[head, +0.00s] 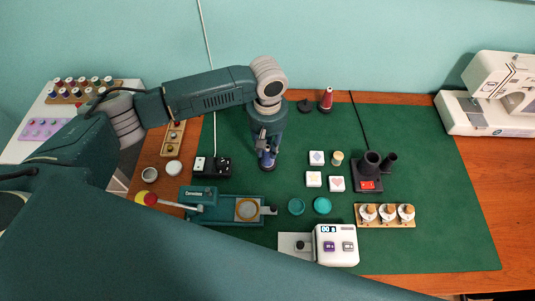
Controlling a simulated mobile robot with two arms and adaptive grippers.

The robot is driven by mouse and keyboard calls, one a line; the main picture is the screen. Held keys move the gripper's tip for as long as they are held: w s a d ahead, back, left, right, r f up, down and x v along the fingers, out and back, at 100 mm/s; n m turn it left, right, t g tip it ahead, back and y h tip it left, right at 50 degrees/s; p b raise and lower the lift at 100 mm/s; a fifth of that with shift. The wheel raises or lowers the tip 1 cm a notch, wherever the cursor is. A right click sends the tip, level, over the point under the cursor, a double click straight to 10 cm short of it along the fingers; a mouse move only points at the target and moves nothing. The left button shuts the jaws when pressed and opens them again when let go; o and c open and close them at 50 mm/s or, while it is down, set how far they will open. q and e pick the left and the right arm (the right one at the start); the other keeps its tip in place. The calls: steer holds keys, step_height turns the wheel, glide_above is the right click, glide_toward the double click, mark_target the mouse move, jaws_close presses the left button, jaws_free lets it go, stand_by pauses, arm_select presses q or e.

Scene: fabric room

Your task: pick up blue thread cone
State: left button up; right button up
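The blue thread cone (265,161) is at the left-centre of the green mat, directly under my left gripper (268,148). The gripper points down, and its fingers are at the cone's upper part and partly hide it. I cannot tell whether the fingers are closed on the cone, or whether it touches the mat. A dark round base shows at its lower end. My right gripper is not in view.
A red thread cone (326,98) and a low dark stand (304,105) are at the mat's back edge. A black box (211,167), a teal press (222,207) and white tiles (314,179) are nearby. The green mat (430,170) is clear at right.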

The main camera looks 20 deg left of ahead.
arm_select(q)
jaws_close()
